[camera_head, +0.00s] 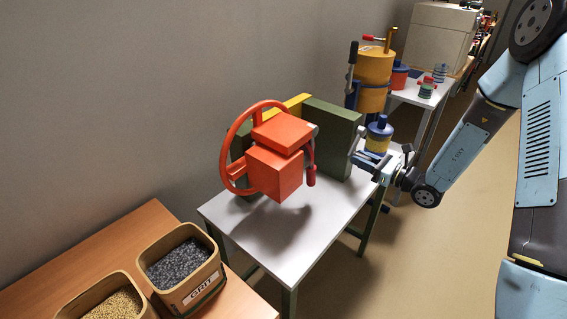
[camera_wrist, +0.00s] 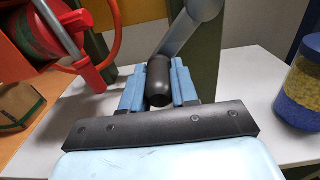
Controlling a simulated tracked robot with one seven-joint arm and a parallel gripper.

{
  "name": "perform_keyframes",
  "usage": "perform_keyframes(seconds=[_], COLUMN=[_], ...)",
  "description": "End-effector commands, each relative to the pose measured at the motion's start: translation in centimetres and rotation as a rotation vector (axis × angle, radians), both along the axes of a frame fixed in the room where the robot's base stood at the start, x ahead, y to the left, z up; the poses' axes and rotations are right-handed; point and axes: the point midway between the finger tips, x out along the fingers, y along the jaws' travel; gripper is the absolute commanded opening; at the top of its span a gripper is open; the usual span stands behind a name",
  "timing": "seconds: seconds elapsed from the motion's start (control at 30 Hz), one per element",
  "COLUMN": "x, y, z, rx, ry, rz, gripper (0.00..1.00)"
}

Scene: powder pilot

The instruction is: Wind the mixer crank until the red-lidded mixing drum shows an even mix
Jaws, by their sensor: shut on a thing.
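The mixer stands on a white-topped table (camera_head: 288,240), with a boxy orange-red drum (camera_head: 275,173) and red lid (camera_head: 283,131) between dark green uprights (camera_head: 334,138). A red wheel (camera_head: 229,150) is on its left side. In the wrist view, the crank has a grey arm (camera_wrist: 182,34) and a black grip (camera_wrist: 158,82). My gripper (camera_wrist: 158,74) is shut around that grip, one light-blue finger on each side. In the head view, my gripper (camera_head: 362,152) is right of the right upright, and the grip is mostly hidden.
A jar with blue and yellow layers (camera_wrist: 301,98) stands close right of my gripper; it also shows in the head view (camera_head: 378,138). A GRIT bin (camera_head: 203,286) and a tan-grain bin sit on a wooden table at lower left. An orange cylindrical machine (camera_head: 373,66) stands behind.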

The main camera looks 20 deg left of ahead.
Motion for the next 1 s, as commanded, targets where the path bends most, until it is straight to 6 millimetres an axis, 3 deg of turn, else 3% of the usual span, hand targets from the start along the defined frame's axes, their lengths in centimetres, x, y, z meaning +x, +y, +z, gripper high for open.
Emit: perform_keyframes(seconds=[0.43, 0.83, 1.0], x=[0.4, 3.6, 4.0], y=[-0.3, -1.4, -1.5], z=[-0.2, -1.6, -1.9], rx=[0.001, 0.002, 0.002], ry=[-0.003, -0.005, -0.003], rz=[-0.003, -0.005, -0.003], gripper=[0.00, 0.00, 0.00])
